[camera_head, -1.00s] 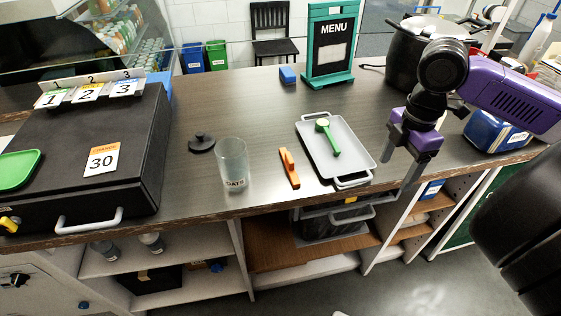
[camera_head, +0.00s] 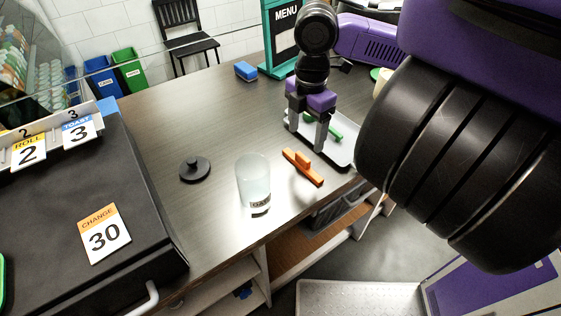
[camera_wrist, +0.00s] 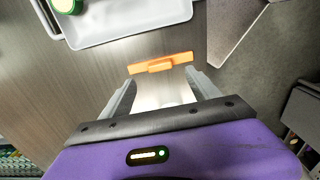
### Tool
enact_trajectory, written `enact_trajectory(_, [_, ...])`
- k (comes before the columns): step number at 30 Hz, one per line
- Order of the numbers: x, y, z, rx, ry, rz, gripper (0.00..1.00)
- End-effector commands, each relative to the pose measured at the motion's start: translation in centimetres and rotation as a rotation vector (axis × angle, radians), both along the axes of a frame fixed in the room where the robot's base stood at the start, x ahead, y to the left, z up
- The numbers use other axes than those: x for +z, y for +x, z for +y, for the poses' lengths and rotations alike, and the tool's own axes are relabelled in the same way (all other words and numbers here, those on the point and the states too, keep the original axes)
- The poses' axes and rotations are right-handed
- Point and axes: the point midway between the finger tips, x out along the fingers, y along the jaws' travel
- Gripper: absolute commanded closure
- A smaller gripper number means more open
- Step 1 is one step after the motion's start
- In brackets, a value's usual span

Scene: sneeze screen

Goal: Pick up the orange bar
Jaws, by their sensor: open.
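The orange bar (camera_head: 303,166) lies flat on the dark counter, right of the glass jar. It has a raised orange block at its middle. In the wrist view the orange bar (camera_wrist: 161,63) lies crosswise beyond the fingertips, roughly centred between them. My gripper (camera_head: 306,140) is open and empty, above the counter near the bar and the left edge of the tray. In the wrist view my gripper (camera_wrist: 160,80) shows its two fingers spread apart. No contact with the bar shows.
A clear jar (camera_head: 254,182) stands left of the bar, with a black lid (camera_head: 195,168) beside it. The black cash drawer (camera_head: 150,232) is at left. The counter's front edge is close to the bar.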

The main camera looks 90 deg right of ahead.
Motion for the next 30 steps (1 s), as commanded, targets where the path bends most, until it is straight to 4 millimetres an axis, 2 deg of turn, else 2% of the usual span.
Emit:
enact_trajectory(10, [-3.5,0.0,0.1,-0.002,0.003,0.0,0.29])
enact_trajectory(18, [-7.1,0.0,0.1,-0.002,0.002,0.001,0.29])
enact_trajectory(28, [-7.7,0.0,0.1,0.0,0.001,-0.001,0.29])
enact_trajectory(30, [-7.7,0.0,0.1,0.0,0.001,-0.001,0.43])
